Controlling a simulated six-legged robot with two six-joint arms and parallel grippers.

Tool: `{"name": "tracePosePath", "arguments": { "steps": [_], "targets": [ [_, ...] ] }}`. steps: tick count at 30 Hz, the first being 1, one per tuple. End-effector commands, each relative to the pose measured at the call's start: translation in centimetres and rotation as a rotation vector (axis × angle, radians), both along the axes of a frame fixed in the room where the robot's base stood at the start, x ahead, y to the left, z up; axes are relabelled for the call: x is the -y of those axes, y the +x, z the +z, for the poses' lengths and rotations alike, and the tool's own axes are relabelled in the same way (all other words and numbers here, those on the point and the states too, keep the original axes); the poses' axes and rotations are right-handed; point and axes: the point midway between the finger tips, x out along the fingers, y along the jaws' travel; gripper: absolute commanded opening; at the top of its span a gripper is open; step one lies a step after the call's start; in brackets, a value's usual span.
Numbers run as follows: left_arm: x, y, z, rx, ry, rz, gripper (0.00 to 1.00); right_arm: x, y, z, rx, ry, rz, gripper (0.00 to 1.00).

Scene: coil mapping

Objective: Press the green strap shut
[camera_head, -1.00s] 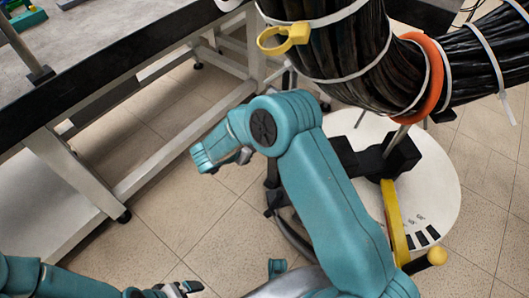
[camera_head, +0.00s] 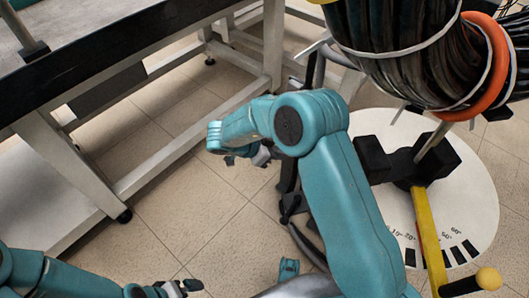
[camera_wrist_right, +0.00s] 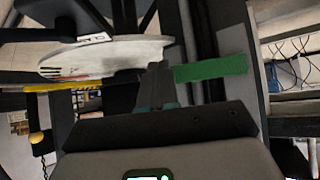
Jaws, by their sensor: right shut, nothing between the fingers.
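A flat green strip, which looks like the green strap (camera_wrist_right: 212,68), shows in the right wrist view just right of my right fingers. It lies across a dark upright part, and its left end is close to the fingertips. I cannot tell whether they touch. My right gripper (camera_wrist_right: 157,78) is shut and empty. In the head view my right arm is bent over the floor, and its fingers are not clear. No green strap shows in the head view. My left gripper (camera_head: 182,287) is at the bottom edge of the head view, too small to tell its jaws.
A thick black cable bundle (camera_head: 395,40) with white ties and an orange ring (camera_head: 492,75) hangs at upper right. Below it is a round white marked base (camera_head: 455,190) with a yellow lever (camera_head: 428,235). A metal-framed table (camera_head: 75,165) stands at left. Tiled floor is open between.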

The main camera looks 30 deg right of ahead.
Motion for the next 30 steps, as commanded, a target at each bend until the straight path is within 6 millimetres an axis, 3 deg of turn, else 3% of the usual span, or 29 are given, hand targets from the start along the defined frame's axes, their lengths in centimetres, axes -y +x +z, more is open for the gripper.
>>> {"name": "tracePosePath", "arguments": {
  "steps": [3,7,20,30],
  "targets": [
    [-0.2,0.2,-1.1,0.003,0.002,0.008,1.00,2.0,-0.1,0.0,0.004,0.001,-0.003,0.00],
    [-0.3,0.3,-1.5,0.005,0.002,0.011,1.00,3.3,-0.1,0.2,0.002,0.001,-0.001,0.00],
    [-0.3,0.4,-1.5,0.007,0.002,0.013,1.00,3.7,0.1,0.5,0.002,0.000,0.001,0.00],
    [0.3,-0.3,1.5,-0.005,-0.002,-0.010,1.00,5.3,-0.1,0.8,0.001,-0.001,0.099,0.00]
  ]
}}
